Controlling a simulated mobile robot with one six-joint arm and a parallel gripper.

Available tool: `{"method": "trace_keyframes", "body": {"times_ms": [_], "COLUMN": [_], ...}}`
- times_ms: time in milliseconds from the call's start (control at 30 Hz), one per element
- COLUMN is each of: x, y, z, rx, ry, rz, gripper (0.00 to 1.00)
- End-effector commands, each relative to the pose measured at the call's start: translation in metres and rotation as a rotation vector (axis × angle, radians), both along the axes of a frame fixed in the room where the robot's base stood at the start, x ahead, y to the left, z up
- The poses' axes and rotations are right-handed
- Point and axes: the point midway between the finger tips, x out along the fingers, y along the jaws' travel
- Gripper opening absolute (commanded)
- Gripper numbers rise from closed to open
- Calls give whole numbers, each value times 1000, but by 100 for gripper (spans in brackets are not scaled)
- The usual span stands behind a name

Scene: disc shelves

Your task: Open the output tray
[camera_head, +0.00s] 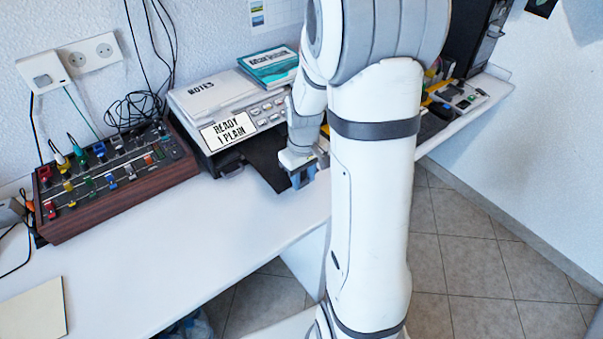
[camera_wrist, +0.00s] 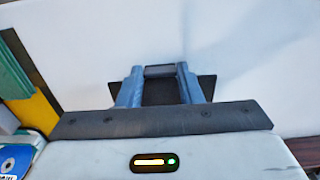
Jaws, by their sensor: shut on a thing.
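A printer-like device (camera_head: 264,113) stands on the desk against the wall; its display (camera_head: 228,132) reads "READY 1 PLAIN". A flat black output tray (camera_head: 264,160) sticks out from its lower front over the white desk. My gripper (camera_head: 301,180) is at the tray's outer end, pointing down, and partly hides it. In the wrist view my gripper (camera_wrist: 160,72) is shut on the tray's edge, and the dark tray (camera_wrist: 206,86) shows on both sides of the fingers. My arm hides the device's right end.
A wood-sided panel with coloured levers (camera_head: 112,178) stands left of the device, with black cables behind it. Papers marked "NOTES" (camera_head: 208,92) and a teal book (camera_head: 270,67) lie on top of the device. The desk (camera_head: 190,235) in front is clear.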

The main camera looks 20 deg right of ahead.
Motion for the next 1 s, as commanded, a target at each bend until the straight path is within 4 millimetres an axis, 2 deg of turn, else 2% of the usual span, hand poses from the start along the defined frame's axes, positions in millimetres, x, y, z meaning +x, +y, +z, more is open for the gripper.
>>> {"method": "trace_keyframes", "body": {"times_ms": [100, 133, 400, 667, 767, 1000], "x": [0, 0, 0, 1, 1, 1], "y": [0, 0, -1, -1, -1, -1], "z": [1, 1, 0, 3, 13, 55], "rx": [1, 1, 1, 0, 0, -1], "ry": [0, 0, 0, -1, -3, -4], "rz": [-3, -4, -4, -4, -4, -3], "gripper": [0, 33, 55, 55, 55, 55]}}
